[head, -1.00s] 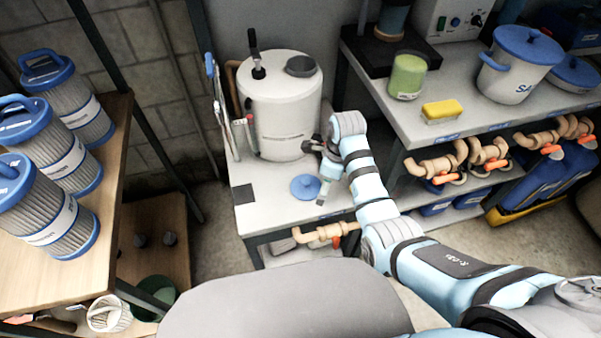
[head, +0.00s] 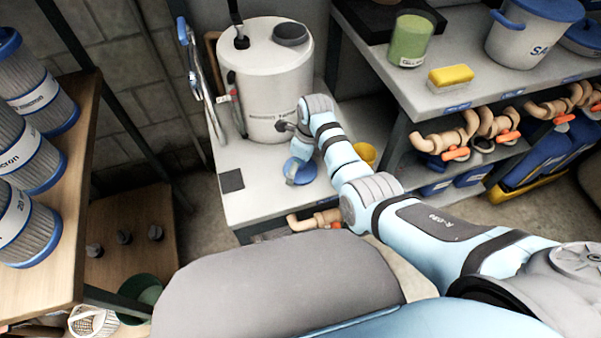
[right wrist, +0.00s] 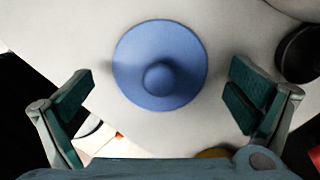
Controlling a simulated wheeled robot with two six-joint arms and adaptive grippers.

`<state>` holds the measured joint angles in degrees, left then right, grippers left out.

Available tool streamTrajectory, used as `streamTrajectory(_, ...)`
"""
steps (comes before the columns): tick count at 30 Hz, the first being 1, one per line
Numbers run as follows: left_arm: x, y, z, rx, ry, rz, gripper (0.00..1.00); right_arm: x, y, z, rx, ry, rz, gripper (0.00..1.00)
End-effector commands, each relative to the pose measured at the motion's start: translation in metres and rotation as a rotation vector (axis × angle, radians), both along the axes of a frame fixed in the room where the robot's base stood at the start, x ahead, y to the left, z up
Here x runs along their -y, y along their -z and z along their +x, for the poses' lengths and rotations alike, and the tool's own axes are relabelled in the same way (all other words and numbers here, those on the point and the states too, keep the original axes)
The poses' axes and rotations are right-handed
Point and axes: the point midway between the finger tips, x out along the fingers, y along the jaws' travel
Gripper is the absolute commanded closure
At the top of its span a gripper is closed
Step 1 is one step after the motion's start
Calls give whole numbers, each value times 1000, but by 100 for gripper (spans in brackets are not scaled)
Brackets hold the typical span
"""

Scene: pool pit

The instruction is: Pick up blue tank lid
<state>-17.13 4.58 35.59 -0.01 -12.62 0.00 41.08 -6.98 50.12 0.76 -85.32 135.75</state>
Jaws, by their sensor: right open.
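The blue tank lid (head: 299,172) lies on the light table beside the white tank, partly covered by my right wrist in the head view. In the right wrist view the lid (right wrist: 160,68) is a round blue disc with a knob at its middle, knob up. My right gripper (right wrist: 166,98) is open, with one finger on each side of the lid's lower part in the picture and no visible contact. I cannot tell how high it is above the table. My left gripper is not in view.
The white tank (head: 266,80) stands behind the lid. A yellow cup (head: 365,155) is to the right of my wrist. A grey shelf (head: 400,88) with a green candle-like jar (head: 411,42) rises at the right. Filter cartridges (head: 36,95) stand on a wooden shelf at the left.

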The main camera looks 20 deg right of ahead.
Motion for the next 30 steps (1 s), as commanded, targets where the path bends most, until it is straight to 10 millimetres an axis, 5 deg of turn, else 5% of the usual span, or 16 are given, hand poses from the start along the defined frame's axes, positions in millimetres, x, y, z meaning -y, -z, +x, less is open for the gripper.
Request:
streamTrajectory(7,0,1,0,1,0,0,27,-1,2,1,2,-1,-1,2)
streamTrajectory(22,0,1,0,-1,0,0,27,-1,3,-1,-4,0,0,82)
streamTrajectory(30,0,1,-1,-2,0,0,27,0,5,-3,-9,0,0,89)
